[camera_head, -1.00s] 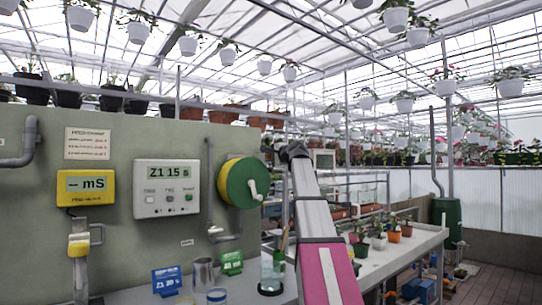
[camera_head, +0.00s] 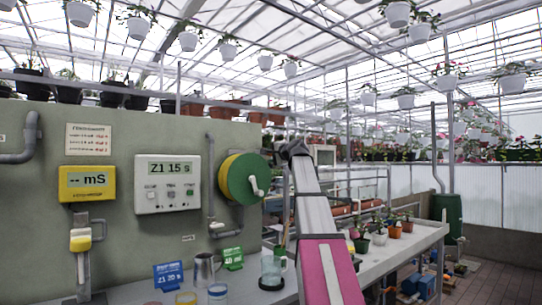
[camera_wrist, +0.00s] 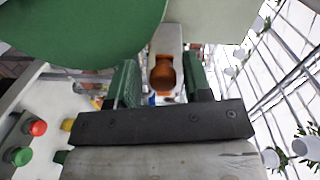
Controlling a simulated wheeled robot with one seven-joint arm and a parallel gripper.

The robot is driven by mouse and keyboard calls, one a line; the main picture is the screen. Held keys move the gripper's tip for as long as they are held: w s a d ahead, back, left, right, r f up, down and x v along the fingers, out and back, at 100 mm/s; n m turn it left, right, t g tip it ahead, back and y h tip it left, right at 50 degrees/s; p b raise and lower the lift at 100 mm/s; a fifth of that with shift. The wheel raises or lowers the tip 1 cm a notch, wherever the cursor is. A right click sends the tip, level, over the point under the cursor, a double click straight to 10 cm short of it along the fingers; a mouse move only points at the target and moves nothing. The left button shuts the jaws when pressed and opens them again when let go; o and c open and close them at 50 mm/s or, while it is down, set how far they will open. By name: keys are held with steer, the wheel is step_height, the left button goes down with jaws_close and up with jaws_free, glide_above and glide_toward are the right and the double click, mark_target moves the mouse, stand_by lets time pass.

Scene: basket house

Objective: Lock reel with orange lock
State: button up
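The green and yellow reel (camera_head: 240,181) with a white crank handle (camera_head: 256,187) is mounted at the right end of the grey-green panel in the head view. Its green disc (camera_wrist: 80,28) fills the upper left of the wrist view. The orange lock (camera_wrist: 163,75) is a round knob near a pale bracket (camera_wrist: 167,40), beside the disc. My gripper (camera_wrist: 160,84) has its green fingers apart, one on each side of the lock in the picture. A gap shows at the left; contact at the right is unclear. The head view shows neither the lock nor my fingers.
A yellow meter (camera_head: 87,184) and a white controller (camera_head: 167,183) hang on the panel. Cups, blue and green cards and potted plants stand on the bench (camera_head: 405,252) below. Red (camera_wrist: 38,128) and green (camera_wrist: 20,156) round knobs show at the left in the wrist view.

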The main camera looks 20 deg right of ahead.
steer(key=shift+s+r, duration=0.1)
steer(key=v, duration=1)
steer(key=shift+s+d, duration=0.2)
steer(key=shift+s, duration=0.1)
